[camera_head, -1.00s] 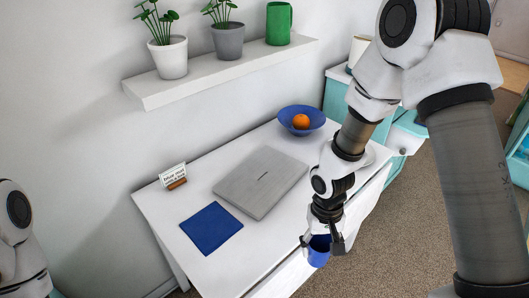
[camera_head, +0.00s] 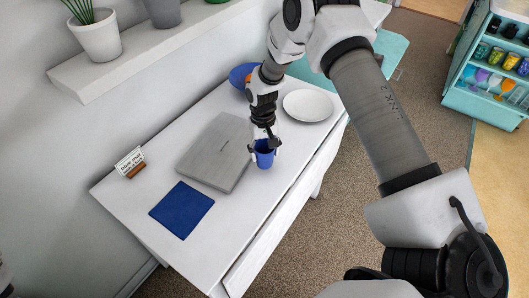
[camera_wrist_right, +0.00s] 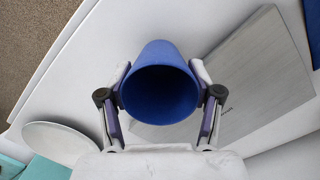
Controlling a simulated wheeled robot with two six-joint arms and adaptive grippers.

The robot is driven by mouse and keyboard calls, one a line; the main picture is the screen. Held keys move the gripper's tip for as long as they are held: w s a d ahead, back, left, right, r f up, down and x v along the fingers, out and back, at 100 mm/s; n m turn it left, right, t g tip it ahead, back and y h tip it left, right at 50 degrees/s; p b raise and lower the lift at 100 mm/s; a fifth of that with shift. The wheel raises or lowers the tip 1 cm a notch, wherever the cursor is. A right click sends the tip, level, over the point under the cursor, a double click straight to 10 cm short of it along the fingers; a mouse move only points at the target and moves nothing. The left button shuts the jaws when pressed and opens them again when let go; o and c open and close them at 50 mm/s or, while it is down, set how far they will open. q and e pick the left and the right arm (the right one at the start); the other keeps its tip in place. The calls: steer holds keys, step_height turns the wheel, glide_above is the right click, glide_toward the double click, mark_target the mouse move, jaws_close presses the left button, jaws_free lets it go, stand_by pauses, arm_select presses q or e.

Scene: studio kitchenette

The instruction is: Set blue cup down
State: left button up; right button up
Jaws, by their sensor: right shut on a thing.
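The blue cup (camera_head: 265,160) is upright at the right side of the laptop, over the white table near its front edge. My right gripper (camera_head: 264,146) is shut on it, with a finger on each side. In the right wrist view the cup (camera_wrist_right: 158,52) shows its open, empty-looking mouth between the fingers of the right gripper (camera_wrist_right: 158,82). I cannot tell whether the cup's base touches the table.
A closed grey laptop (camera_head: 214,152), a blue cloth or mat (camera_head: 181,210), a small sign (camera_head: 130,162), a white plate (camera_head: 308,106) and a blue bowl (camera_head: 239,76) are on the white table (camera_head: 240,215). Bare tabletop lies in front of the laptop. A shelf (camera_head: 150,45) with pots hangs above.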

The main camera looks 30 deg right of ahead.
steer(key=shift+s+f, duration=0.15)
steer(key=shift+f, duration=0.85)
steer(key=shift+w+f, duration=0.15)
steer(key=shift+w, duration=0.1)
steer(key=o, duration=1.1)
steer(key=shift+s, duration=0.1)
step_height(320, 180, up, 12)
steer(key=w+b, duration=0.1)
steer(key=b, duration=0.1)
steer(key=shift+w+d, duration=0.2)
